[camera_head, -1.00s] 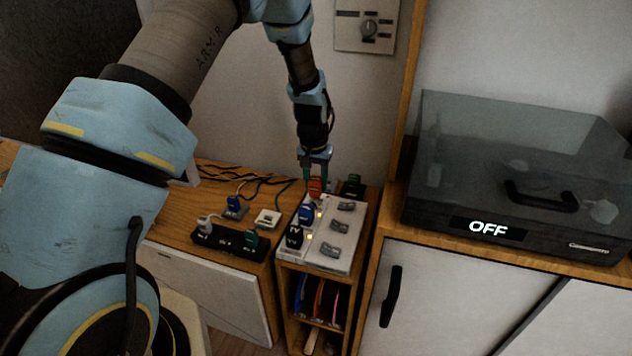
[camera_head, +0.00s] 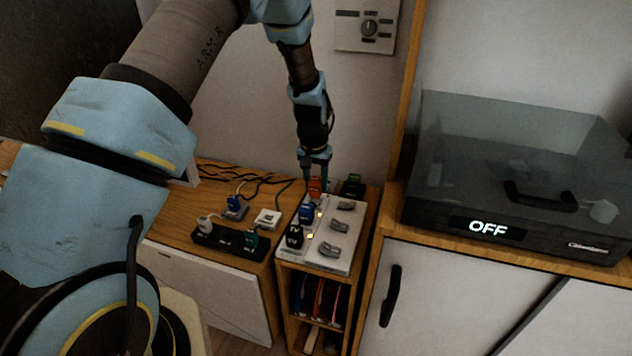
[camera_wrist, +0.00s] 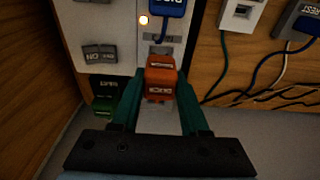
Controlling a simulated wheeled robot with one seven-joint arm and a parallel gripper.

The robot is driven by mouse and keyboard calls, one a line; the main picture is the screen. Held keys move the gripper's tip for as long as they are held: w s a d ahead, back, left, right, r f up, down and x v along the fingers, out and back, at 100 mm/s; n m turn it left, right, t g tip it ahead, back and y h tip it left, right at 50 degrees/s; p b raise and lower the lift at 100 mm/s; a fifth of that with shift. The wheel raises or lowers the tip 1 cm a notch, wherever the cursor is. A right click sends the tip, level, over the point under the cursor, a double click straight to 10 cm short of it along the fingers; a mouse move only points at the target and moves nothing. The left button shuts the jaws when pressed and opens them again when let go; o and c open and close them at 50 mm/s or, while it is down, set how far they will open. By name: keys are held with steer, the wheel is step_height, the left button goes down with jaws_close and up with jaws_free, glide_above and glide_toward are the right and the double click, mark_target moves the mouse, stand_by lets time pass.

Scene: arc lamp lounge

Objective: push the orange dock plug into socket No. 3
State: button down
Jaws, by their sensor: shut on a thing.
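The orange dock plug (camera_wrist: 160,76) is between the two green fingers of my gripper (camera_wrist: 160,100) in the wrist view. It also shows in the head view (camera_head: 315,187), just below my gripper (camera_head: 315,178). My gripper is shut on it. The plug is at the far end of the white socket panel (camera_head: 347,250), in line with the blue plug (camera_head: 306,211) and the black plug (camera_head: 295,236). I cannot tell whether it is seated in a socket, and the socket number is not readable.
Rocker switches (camera_head: 338,226) line the panel's right side. A green-topped black plug (camera_head: 353,184) stands beyond the panel. A black power strip (camera_head: 225,238) and cables lie on the left. A glass-lidded box (camera_head: 520,180) reading OFF stands on the right cabinet.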

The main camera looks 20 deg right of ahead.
mark_target(316, 190)
steer(key=shift+f+b, duration=0.85)
steer(key=shift+f, duration=0.7)
steer(key=shift+c, duration=1.7)
jaws_free()
steer(key=shift+r, duration=0.1)
steer(key=r, duration=0.7)
steer(key=s+a+r, duration=0.1)
steer(key=r, duration=0.2)
steer(key=shift+r+b, duration=0.35)
